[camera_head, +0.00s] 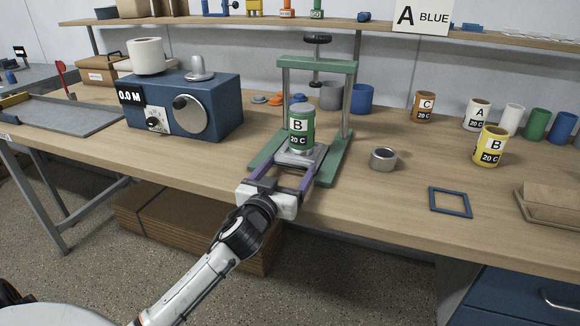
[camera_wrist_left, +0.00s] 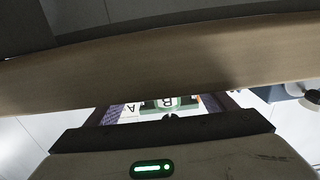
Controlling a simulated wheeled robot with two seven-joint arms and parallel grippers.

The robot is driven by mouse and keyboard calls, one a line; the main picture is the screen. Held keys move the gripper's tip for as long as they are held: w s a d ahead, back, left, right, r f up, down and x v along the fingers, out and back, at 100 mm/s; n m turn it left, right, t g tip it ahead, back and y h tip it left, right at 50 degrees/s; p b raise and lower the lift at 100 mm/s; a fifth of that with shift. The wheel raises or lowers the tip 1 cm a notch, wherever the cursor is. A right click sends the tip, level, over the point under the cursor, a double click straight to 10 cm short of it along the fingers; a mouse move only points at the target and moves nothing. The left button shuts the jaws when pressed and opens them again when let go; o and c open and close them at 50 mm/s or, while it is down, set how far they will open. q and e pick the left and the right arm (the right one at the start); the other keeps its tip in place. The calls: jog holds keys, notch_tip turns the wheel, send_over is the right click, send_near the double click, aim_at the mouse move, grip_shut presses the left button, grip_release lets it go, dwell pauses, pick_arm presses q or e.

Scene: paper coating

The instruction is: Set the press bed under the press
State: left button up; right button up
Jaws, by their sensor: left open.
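The press (camera_head: 350,100) is a green frame with grey posts and a black knob on top, standing on the bench. The press bed appears to be the grey plate (camera_head: 297,157) low at the front of the press, between the legs of its green base. A green can marked B (camera_head: 300,130) stands upright on or just behind that plate and hides part of it. My left gripper (camera_head: 293,158) reaches in from the front, open, with its purple fingers on either side of the plate. In the left wrist view, the green can (camera_wrist_left: 167,102) shows between the fingers.
A blue machine (camera_head: 215,105) stands left of the press. A small metal cup (camera_head: 383,160), a dark square frame (camera_head: 450,201) and a yellow can (camera_head: 490,147) are to the right. The bench's front edge (camera_head: 390,225) runs below; the bench between press and frame is mostly clear.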

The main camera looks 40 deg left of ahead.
pick_arm(q)
jog(key=v, duration=0.9)
